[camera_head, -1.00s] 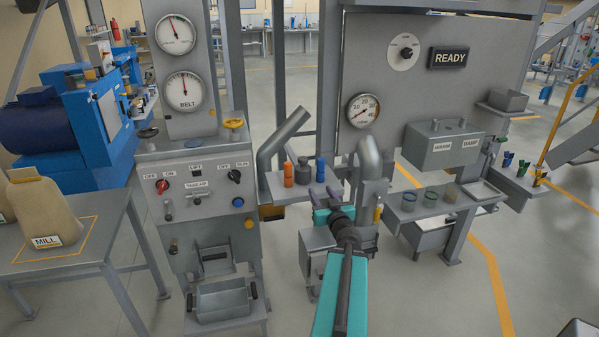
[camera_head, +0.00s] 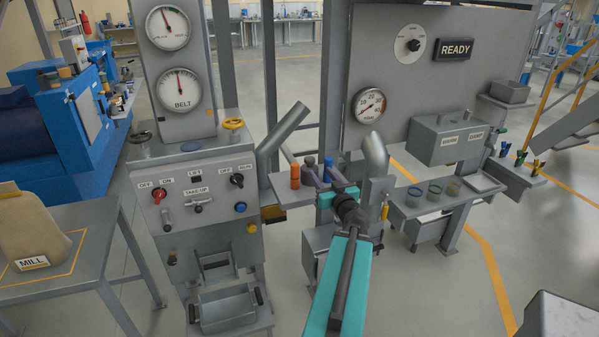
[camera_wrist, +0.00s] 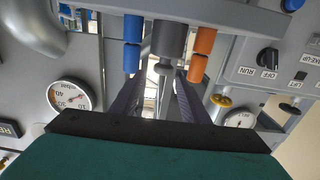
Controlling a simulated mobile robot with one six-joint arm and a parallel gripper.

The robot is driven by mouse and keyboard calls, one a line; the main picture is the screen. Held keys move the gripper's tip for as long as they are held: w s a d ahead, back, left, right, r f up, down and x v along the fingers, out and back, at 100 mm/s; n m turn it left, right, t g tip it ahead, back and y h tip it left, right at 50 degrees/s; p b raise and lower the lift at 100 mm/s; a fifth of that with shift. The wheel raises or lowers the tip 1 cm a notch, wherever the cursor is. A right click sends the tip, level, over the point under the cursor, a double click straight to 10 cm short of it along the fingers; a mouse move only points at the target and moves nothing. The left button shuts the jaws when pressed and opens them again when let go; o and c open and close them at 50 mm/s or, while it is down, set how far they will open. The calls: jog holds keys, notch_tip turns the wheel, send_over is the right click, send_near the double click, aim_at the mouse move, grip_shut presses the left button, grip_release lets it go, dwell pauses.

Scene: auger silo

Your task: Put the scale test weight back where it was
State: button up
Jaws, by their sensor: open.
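The scale test weight appears to be the dark grey cylinder (camera_head: 310,162) with a narrow knob, on the small shelf (camera_head: 268,187) beside the control cabinet. It stands between an orange cylinder (camera_head: 295,176) and a blue cylinder (camera_head: 328,167). My gripper (camera_head: 316,178) is open at this shelf, in front of the grey weight. In the wrist view, which is upside down, the weight (camera_wrist: 170,38) and its knob lie between the lines of my two fingers (camera_wrist: 158,82). I cannot tell whether the fingers touch it. My fingers partly hide the weight in the head view.
A bent grey pipe (camera_head: 374,153) rises close to the right of my gripper. Another slanted pipe (camera_head: 280,138) stands behind the shelf at left. The control cabinet (camera_head: 197,190) is left, and a shelf with several small jars (camera_head: 434,190) is right.

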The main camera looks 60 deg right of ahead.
aim_at(312, 164)
jog(key=shift+w, duration=0.15)
jog(key=shift+w+d+f+b, duration=0.15)
jog(key=shift+w+b, duration=0.25)
jog(key=shift+b, duration=0.2)
jog(key=b+x, duration=0.2)
jog(key=shift+b, duration=0.4)
jog(key=shift+x, duration=1.15)
jog(key=shift+p+x, duration=0.3)
jog(key=shift+x, duration=1.45)
jog(key=shift+r+p+x, duration=0.15)
jog(key=shift+p+x, duration=0.05)
jog(key=shift+x, duration=1.1)
jog(key=shift+r+p+x, duration=0.1)
jog(key=shift+p+x, duration=0.05)
jog(key=shift+x, duration=1.2)
jog(key=shift+a, duration=0.2)
